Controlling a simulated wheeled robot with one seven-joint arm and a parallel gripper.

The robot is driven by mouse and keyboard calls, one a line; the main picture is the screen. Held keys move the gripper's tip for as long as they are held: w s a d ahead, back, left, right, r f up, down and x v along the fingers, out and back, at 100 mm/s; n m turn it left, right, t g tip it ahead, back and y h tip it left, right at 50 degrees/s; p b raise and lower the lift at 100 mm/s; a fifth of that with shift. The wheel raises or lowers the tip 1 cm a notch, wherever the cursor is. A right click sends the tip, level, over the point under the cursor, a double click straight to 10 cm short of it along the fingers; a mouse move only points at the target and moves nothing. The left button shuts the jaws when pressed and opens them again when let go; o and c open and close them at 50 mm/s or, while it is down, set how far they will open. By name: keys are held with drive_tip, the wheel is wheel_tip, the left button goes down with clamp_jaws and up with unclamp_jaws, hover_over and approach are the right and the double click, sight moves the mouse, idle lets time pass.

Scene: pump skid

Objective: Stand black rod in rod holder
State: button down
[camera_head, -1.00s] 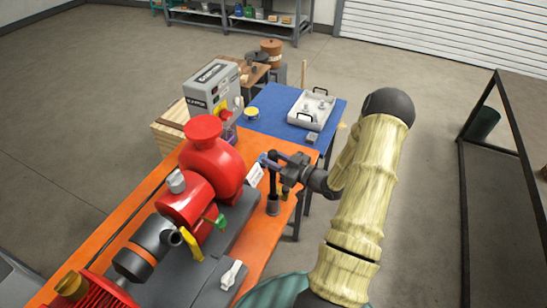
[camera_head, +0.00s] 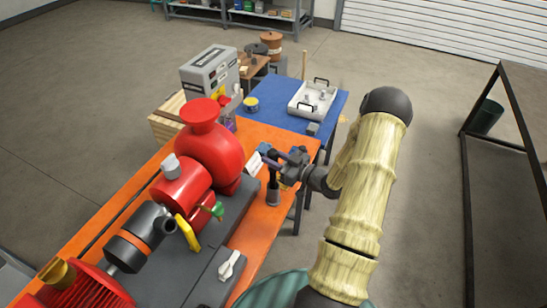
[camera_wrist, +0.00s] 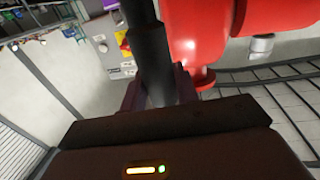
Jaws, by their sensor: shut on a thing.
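My gripper (camera_head: 277,162) is shut on the black rod (camera_head: 273,179) at the near right edge of the orange bench. The rod is roughly upright in the head view, above and in line with a dark cylindrical rod holder (camera_head: 273,198). I cannot tell whether the rod's lower end is inside the holder. In the wrist view the jaws (camera_wrist: 157,92) close around a grey-black shaft, and the rod (camera_wrist: 150,45) runs up out of the top of the picture. The holder cannot be clearly told apart there.
A red pump (camera_head: 208,150) stands just left of the gripper, on a dark base. A blue table (camera_head: 275,116) with a white tray (camera_head: 312,100) lies behind, and a grey control box (camera_head: 212,80) stands behind the pump.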

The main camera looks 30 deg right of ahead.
drive_tip(key=shift+f, duration=0.1)
drive_tip(key=c, duration=1)
unclamp_jaws()
drive_tip(key=shift+o, duration=0.2)
drive_tip(key=shift+f, duration=0.1)
drive_tip(key=b+v, duration=0.5)
drive_tip(key=v, duration=1.2)
drive_tip(key=shift+s, duration=0.2)
drive_tip(key=shift+w, duration=0.1)
